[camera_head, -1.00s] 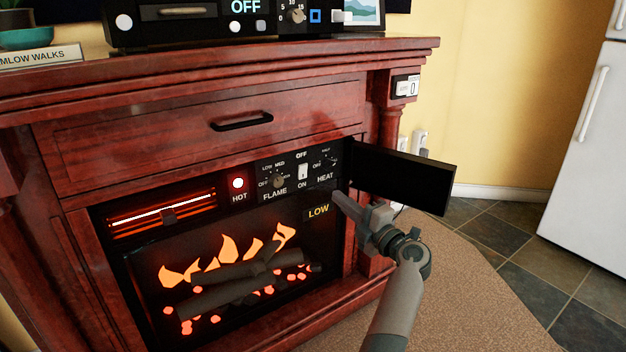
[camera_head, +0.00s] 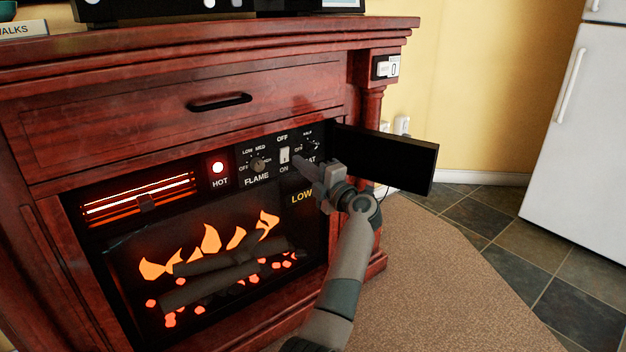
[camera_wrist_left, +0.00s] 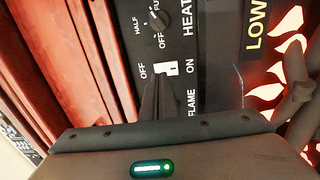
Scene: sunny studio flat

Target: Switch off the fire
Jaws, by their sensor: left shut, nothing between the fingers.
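In the left wrist view the shut fingers (camera_wrist_left: 158,80) point at the white switch (camera_wrist_left: 170,68), very close; contact cannot be told. The heat knob (camera_wrist_left: 158,20) is beyond. My right gripper is out of view.
A black panel door (camera_head: 385,158) stands open to the right of the controls, close to my gripper. A drawer handle (camera_head: 220,102) is above. Carpet (camera_head: 430,280) lies clear at right; a white fridge (camera_head: 575,140) stands beyond.

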